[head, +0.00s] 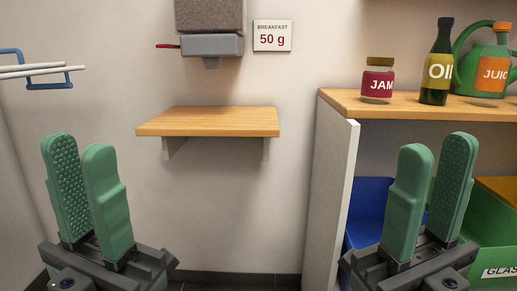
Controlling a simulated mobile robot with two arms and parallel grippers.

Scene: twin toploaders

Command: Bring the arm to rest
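My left gripper (79,146) points up at the lower left of the head view. Its two green fingers are apart with nothing between them. My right gripper (437,145) points up at the lower right, also with its green fingers apart and empty. It stands in front of the shelf unit, hiding part of it. Neither gripper is seen touching anything. Most of both arms is out of view.
A bare wooden wall shelf (208,122) sits below a dispenser (211,45) and a "50 g" sign (272,36). A jam jar (378,81), oil bottle (437,65) and juice jug (490,70) stand on the right counter (340,99). Blue (371,207) and green (490,235) bins are below. A rack (40,70) is at left.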

